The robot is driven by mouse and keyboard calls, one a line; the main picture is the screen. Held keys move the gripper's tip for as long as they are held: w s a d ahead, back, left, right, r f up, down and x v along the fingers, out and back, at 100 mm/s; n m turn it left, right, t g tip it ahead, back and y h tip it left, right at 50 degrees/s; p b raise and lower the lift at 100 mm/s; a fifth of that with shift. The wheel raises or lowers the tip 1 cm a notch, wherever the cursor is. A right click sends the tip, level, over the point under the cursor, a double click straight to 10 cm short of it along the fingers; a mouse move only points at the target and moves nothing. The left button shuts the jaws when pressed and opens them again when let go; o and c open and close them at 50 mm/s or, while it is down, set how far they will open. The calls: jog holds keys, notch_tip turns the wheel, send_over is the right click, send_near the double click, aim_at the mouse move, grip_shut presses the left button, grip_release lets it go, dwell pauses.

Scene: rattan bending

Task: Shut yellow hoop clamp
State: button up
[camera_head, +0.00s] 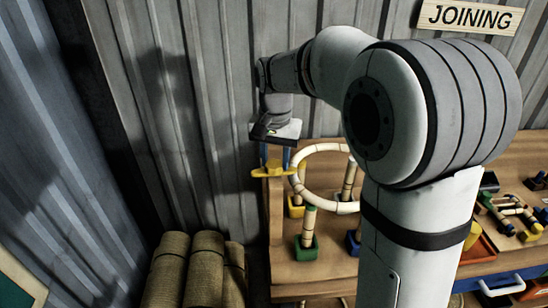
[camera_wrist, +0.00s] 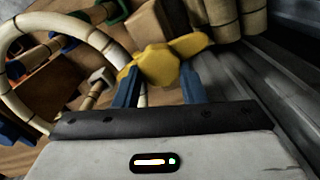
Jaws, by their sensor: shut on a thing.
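The yellow hoop clamp (camera_head: 272,171) is at the left end of the wooden bench, beside the rattan hoop (camera_head: 301,188). My gripper (camera_head: 276,158) points down at the clamp, its blue fingers on either side of it. In the wrist view the clamp (camera_wrist: 162,65) sits between the blue fingertips (camera_wrist: 158,80), with a yellow arm reaching to the right. The pale segmented hoop (camera_wrist: 14,88) curves in from the left and ends up against the clamp's left side. I cannot tell whether the clamp is fully closed around the hoop.
A red tray (camera_head: 478,250) and small coloured parts lie at the right. Rattan rolls (camera_head: 205,268) stand on the floor at left. A corrugated wall is close behind.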

aim_at(275, 162)
jog(key=shift+m, duration=0.3)
jog(key=o, duration=1)
jog(key=shift+r, duration=0.1)
notch_tip(275, 162, up, 8)
jog(key=shift+f+b, duration=0.15)
jog(key=shift+b, duration=0.2)
jog(key=s+d+f+n+t, duration=0.1)
jog(key=s+d+f, duration=0.2)
jog(key=s, duration=0.4)
jog(key=s+d+f+n+t, duration=0.1)
jog(key=s+d+f+n, duration=0.1)
jog(key=s, duration=0.5)
jog(key=s+d+f+n+t, duration=0.1)
jog(key=s+d+f, duration=0.4)
jog(key=s, duration=0.2)
jog(key=shift+s+n, duration=0.3)
jog(key=shift+s, duration=0.1)
